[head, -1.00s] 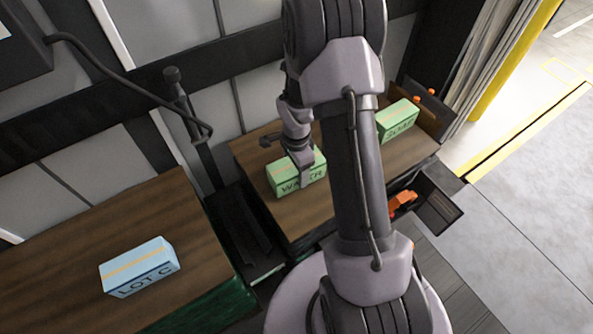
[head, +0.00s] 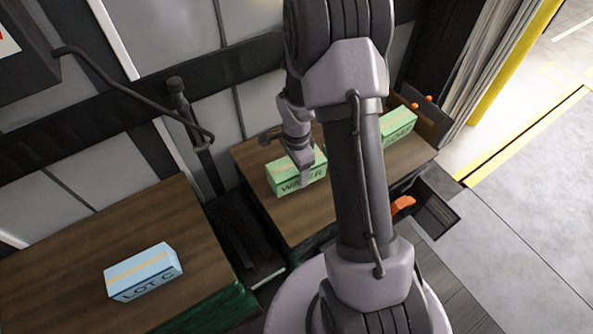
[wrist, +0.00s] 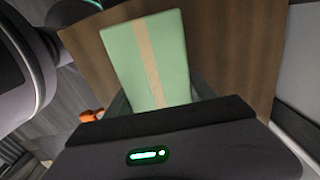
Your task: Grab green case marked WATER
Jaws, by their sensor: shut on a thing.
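The green case marked WATER (head: 283,181) has a tan tape strip and sits at the wooden table in the middle of the head view. My gripper (head: 304,168) is shut on it from above, with a finger over its front face. In the wrist view the green case (wrist: 148,55) extends out from between the jaws, over the brown tabletop. The gripper body (wrist: 165,140) hides its near end. I cannot tell whether the case is lifted off the table.
A second green case (head: 398,126) stands right, partly behind my arm; its label is hard to read. A blue case marked LOT C (head: 143,271) is on the left table (head: 60,265). An open dark bin with an orange item (head: 403,204) is beside the middle table (head: 262,205).

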